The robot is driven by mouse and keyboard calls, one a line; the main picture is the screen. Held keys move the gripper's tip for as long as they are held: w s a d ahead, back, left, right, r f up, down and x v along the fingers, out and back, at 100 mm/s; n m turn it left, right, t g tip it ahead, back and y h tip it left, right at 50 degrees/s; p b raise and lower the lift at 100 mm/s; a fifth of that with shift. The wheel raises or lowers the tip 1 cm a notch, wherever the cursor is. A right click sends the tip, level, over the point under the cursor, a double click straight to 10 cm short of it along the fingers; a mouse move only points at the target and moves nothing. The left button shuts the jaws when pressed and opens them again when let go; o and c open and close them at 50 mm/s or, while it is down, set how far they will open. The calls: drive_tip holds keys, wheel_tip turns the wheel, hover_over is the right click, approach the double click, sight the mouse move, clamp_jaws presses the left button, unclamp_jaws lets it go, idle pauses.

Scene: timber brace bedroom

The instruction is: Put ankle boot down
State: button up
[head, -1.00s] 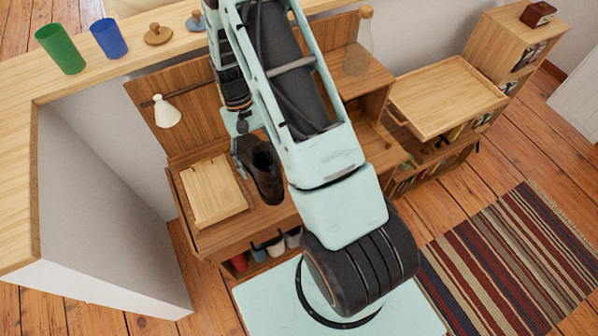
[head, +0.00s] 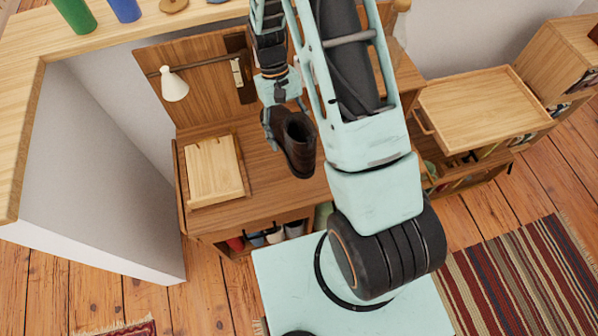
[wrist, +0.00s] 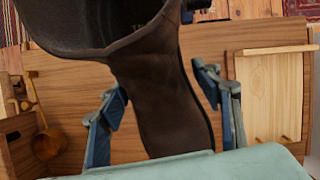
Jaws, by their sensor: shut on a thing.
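The dark brown ankle boot (head: 299,146) hangs from my gripper (head: 284,116) over the wooden desk (head: 229,232) in the head view. In the wrist view the boot (wrist: 168,95) fills the middle, its open top toward the camera, between the two blue-grey fingers of my gripper (wrist: 160,100). The gripper is shut on the boot. The boot appears to be above the desk top, right of the pale wooden board; its exact height is hard to tell. The lower end of the boot is partly hidden in the wrist view.
The pale wooden board (head: 214,171) lies on the desk's left side. A white lamp (head: 174,86) is at the back panel. A wooden tray (head: 480,100) stands to the right. A wooden ladle-like item (wrist: 47,142) shows in the wrist view. Desk space between board and boot is clear.

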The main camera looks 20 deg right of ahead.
drive_tip(key=s+a+f+n+t+h+b, duration=0.45)
drive_tip(key=s+a+n+b, duration=0.45)
drive_tip(key=n+b, duration=0.75)
drive_tip(key=shift+y, duration=0.35)
drive_tip(key=w+d+f+b, duration=0.1)
drive_tip(key=w+d+f, duration=0.1)
drive_tip(key=d+f, duration=0.1)
drive_tip(key=w+d+f+b, duration=0.1)
drive_tip(key=w+d+f, duration=0.2)
drive_tip(key=d, duration=0.1)
drive_tip(key=w+d+f+b, duration=0.1)
drive_tip(key=w+d+f, duration=0.2)
drive_tip(key=shift+d+b, duration=0.3)
drive_tip(key=shift+b, duration=0.1)
drive_tip(key=shift+w+d+f, duration=0.1)
drive_tip(key=shift+d+f, duration=0.05)
drive_tip(key=shift+f, duration=0.2)
drive_tip(key=shift+w+f+b, duration=0.1)
drive_tip(key=shift+f+b, duration=0.55)
drive_tip(key=shift+f, duration=0.95)
drive_tip(key=shift+f, duration=0.15)
drive_tip(key=o, duration=1.7)
